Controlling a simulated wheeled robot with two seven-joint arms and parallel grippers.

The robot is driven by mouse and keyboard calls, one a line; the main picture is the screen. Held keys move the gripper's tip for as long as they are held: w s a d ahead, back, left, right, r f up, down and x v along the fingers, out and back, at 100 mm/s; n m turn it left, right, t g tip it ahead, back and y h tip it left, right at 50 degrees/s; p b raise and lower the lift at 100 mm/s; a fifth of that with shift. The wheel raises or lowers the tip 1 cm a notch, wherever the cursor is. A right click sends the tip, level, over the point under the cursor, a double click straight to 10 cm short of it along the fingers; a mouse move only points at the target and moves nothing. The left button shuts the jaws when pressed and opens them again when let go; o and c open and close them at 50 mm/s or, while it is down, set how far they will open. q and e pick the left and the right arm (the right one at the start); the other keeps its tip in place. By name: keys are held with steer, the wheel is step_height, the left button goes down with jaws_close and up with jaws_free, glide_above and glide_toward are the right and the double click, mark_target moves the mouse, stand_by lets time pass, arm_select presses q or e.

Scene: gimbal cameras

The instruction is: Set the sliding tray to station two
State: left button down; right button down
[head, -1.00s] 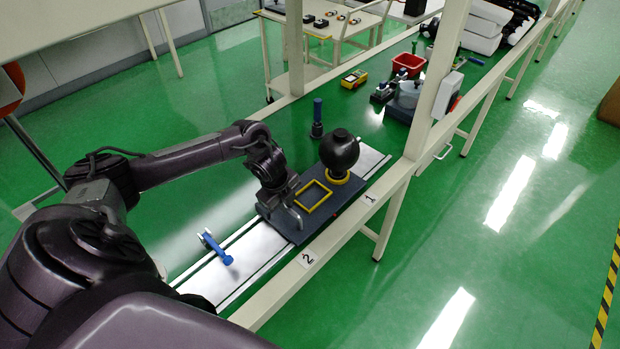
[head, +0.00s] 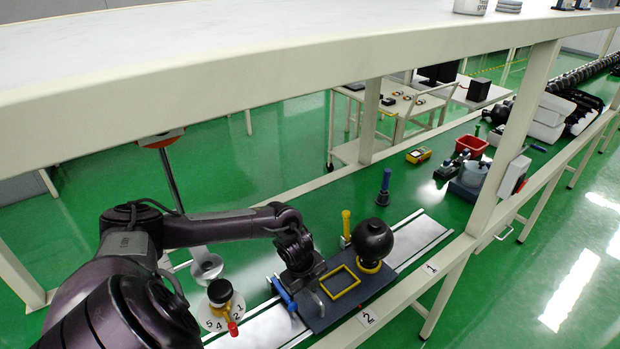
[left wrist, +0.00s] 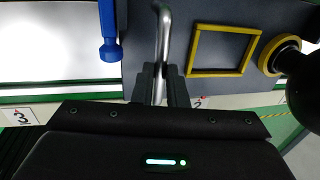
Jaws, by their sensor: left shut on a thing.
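The sliding tray (head: 337,309) is a dark grey plate on a pale metal rail (head: 268,328). It carries a yellow square frame (head: 340,282) and a black ball (head: 373,240) on a yellow ring. My left gripper (head: 318,287) is shut on the tray's metal bar handle (left wrist: 164,30). The station label 2 (head: 367,318) is on the front beam beside the tray; label 1 (head: 430,268) is farther right. A blue-handled lever (head: 284,293) is at the tray's left edge; it also shows in the left wrist view (left wrist: 108,30). I cannot tell whether they touch. My right gripper is out of view.
A yellow-handled lever (head: 346,226) stands behind the tray and a blue-handled post (head: 385,183) farther back. A numbered dial (head: 222,312) with a black knob is left of the tray. An overhead shelf (head: 300,50) and an upright post (head: 515,140) frame the bench.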

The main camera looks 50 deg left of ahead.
arm_select(q)
steer(key=c, duration=1.5)
jaws_free()
steer(key=shift+o, duration=0.2)
step_height(320, 180, up, 8)
steer(key=s+b, duration=0.1)
steer(key=shift+s+f, duration=0.15)
steer(key=shift+s, duration=0.1)
steer(key=shift+f, duration=0.1)
